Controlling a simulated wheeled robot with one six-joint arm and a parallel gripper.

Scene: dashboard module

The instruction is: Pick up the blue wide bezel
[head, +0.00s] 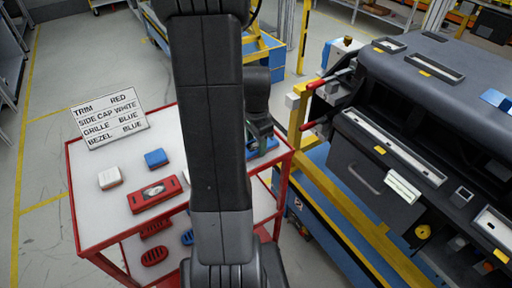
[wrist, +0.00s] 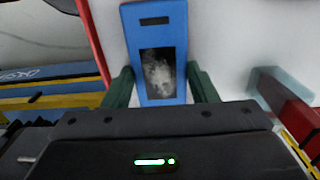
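The blue wide bezel (wrist: 157,25) lies on the white cart top in the wrist view, a long blue piece with a small dark slot and a larger window. In the head view only part of it (head: 262,148) shows, behind my arm near the cart's right edge. My gripper (wrist: 160,84) has its two green fingers on either side of the bezel, their tips at or very near its long edges. I cannot tell whether they press on it. In the head view my gripper (head: 261,134) is partly hidden by the arm.
The red-framed cart (head: 95,226) also carries a red bezel (head: 155,194), a white block (head: 110,178), a blue block (head: 156,158) and a sign (head: 110,120). Red and blue parts lie on its lower shelf. The dark dashboard module (head: 440,95) stands at right.

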